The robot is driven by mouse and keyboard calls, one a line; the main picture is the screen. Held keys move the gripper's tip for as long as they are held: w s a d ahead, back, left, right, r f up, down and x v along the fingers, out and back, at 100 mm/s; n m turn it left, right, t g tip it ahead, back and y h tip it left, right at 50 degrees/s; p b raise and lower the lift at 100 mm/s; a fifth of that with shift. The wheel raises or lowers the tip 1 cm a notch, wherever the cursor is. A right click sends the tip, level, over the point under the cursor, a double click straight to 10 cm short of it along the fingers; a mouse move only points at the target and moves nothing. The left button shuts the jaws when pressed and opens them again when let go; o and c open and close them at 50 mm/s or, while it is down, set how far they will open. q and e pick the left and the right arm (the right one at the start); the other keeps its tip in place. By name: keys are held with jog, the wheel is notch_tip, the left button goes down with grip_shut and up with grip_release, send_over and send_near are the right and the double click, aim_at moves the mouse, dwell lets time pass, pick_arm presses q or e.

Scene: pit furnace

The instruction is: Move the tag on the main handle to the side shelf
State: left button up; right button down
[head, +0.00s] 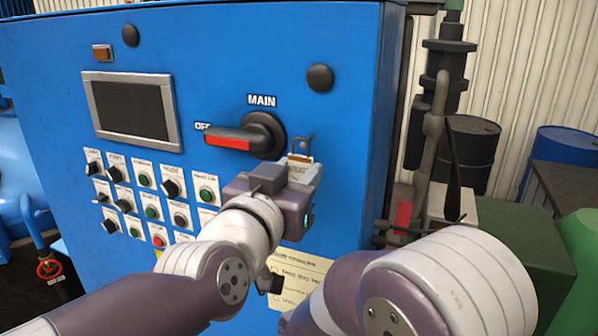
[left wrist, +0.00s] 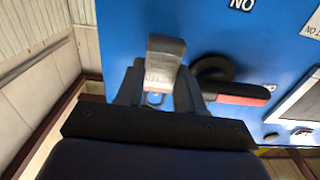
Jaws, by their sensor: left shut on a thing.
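The main handle (head: 240,138) on the blue cabinet has a black hub and a red-faced lever pointing left toward OFF. It also shows in the left wrist view (left wrist: 238,95). My left gripper (head: 303,170) is just below and right of the hub, shut on a small pale tag (head: 300,159) with a grey loop above it. In the left wrist view the tag (left wrist: 163,62) stands between the fingers (left wrist: 163,92), beside the handle and seemingly off it. My right arm crosses the lower right of the head view; its gripper is not visible. I cannot clearly identify the side shelf.
The blue cabinet front (head: 220,60) carries a screen (head: 132,110), several labelled buttons and a paper sheet (head: 300,275). To its right are a dark pipe stand (head: 437,125), a green box (head: 525,235), drums and a dark flat surface (head: 568,185).

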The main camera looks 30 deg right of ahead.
aim_at(299, 173)
pick_arm(q)
jog(key=shift+v, duration=1.75)
